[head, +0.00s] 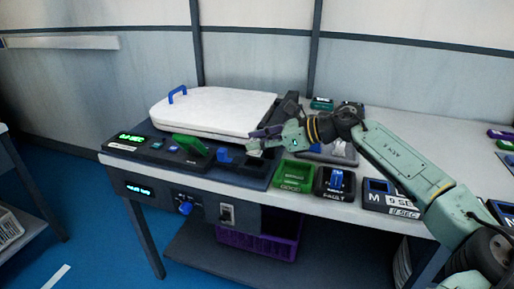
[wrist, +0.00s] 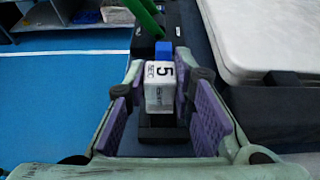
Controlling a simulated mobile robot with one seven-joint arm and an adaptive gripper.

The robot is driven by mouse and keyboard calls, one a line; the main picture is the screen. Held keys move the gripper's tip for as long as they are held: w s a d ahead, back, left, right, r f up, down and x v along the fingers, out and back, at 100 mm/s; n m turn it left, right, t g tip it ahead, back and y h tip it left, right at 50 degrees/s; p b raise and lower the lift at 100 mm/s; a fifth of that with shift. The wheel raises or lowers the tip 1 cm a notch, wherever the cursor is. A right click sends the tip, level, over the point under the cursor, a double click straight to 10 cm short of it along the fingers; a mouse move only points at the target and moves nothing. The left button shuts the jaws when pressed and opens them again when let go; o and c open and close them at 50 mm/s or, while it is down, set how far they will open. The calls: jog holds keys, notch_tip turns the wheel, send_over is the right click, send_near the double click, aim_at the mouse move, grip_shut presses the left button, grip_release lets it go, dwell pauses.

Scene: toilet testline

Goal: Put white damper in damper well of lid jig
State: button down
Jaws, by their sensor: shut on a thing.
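My gripper (head: 262,138) is shut on the white damper (head: 254,152), near the front right corner of the white lid. The lid jig (head: 200,150) is the dark bench unit bearing the white lid (head: 215,108). A blue part (head: 226,156) sits on its front strip. The damper well cannot be made out clearly. A dark fixture (wrist: 160,130) shows below the damper in the wrist view.
A green "GOOD" tray (head: 293,177) and a black "FAULTY" tray (head: 336,193) with a blue piece stand right of the jig. A green flap (head: 190,144) stands tilted on the jig's front. A purple crate (head: 260,244) is under the bench.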

aim_at(260, 151)
jog(key=shift+w+a, duration=0.15)
jog(key=shift+w, duration=0.3)
notch_tip(260, 151, down, 3)
jog(key=shift+f+p, duration=0.2)
jog(key=shift+p, duration=0.55)
jog(key=shift+f, duration=0.1)
jog(key=shift+f+b, duration=0.5)
jog(key=shift+b, duration=0.15)
jog(key=shift+s+f, duration=0.1)
jog(key=c, duration=1.4)
grip_release()
jog(key=shift+o, duration=0.2)
